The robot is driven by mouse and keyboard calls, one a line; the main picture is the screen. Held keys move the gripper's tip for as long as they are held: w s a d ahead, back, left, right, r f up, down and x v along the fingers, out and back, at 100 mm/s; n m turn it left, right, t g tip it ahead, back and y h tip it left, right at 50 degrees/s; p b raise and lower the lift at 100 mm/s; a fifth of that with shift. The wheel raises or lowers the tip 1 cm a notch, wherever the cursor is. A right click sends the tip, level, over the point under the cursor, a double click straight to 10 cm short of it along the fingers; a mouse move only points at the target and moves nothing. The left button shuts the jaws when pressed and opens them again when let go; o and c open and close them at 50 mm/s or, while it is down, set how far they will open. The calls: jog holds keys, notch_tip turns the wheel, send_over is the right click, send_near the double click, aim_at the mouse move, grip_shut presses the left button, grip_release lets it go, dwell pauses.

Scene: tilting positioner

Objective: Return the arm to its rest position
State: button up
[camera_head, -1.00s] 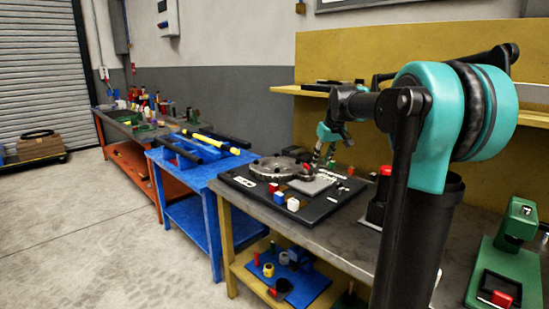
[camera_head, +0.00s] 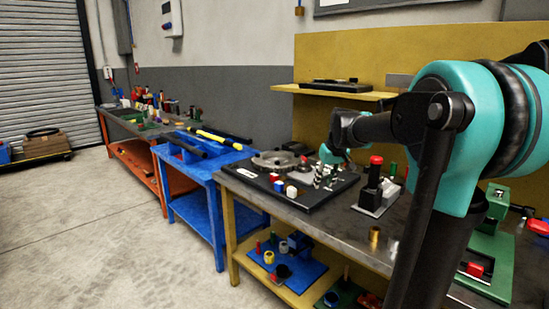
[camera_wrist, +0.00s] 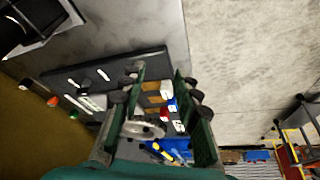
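My gripper (camera_head: 325,175) is small in the head view, over the right part of the black fixture plate (camera_head: 310,205) on the yellow-framed bench. In the wrist view its two green fingers with dark pads (camera_wrist: 159,75) stand wide apart with nothing held between them. The wrist view looks past them at the plate (camera_wrist: 110,70), the round grey disc (camera_wrist: 145,128) and small cubes lying below. My arm spans the right side of the head view, its teal elbow raised. I cannot tell the exact height of the gripper above the plate.
A black block with a red knob (camera_head: 375,178) stands right of the plate. A brass cylinder (camera_head: 374,234) is near the bench's front edge. A green fixture (camera_head: 492,250) is at the far right, partly behind my arm. A yellow shelf (camera_head: 345,92) sits above. Floor at left is free.

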jog(key=s+d+f+m, duration=0.1)
jog(key=s+f, duration=1)
jog(key=s, duration=0.2)
jog(key=s+f+m+h, duration=0.1)
jog(key=s+f+m, duration=0.1)
jog(key=s+f, duration=0.9)
jog(key=s, duration=0.3)
jog(key=shift+s+d, duration=0.2)
jog(key=shift+d, duration=0.15)
jog(key=shift+o, duration=0.2)
